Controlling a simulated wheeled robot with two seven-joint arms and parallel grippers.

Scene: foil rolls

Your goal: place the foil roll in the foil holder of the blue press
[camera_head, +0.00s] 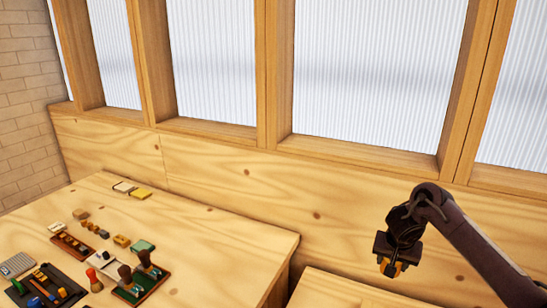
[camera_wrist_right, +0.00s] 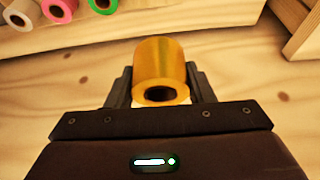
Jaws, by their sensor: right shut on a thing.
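A gold foil roll (camera_wrist_right: 160,60) is held between the two fingers of my right gripper (camera_wrist_right: 160,82) in the right wrist view. Its open hollow end faces the camera. In the head view my right gripper (camera_head: 390,262) hangs at the right, above the lower wooden surface, and the gold roll (camera_head: 389,270) shows only as a small bit at its jaws. I cannot make out the blue press or its foil holder in either view. My left gripper is out of view.
Pink (camera_wrist_right: 58,9), white (camera_wrist_right: 18,14) and green (camera_wrist_right: 103,4) rolls sit at the wrist view's upper left. In the head view, the left wooden table (camera_head: 215,235) bears a dark tray (camera_head: 70,285), a green tray (camera_head: 152,283) and small tools. Its right side is clear.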

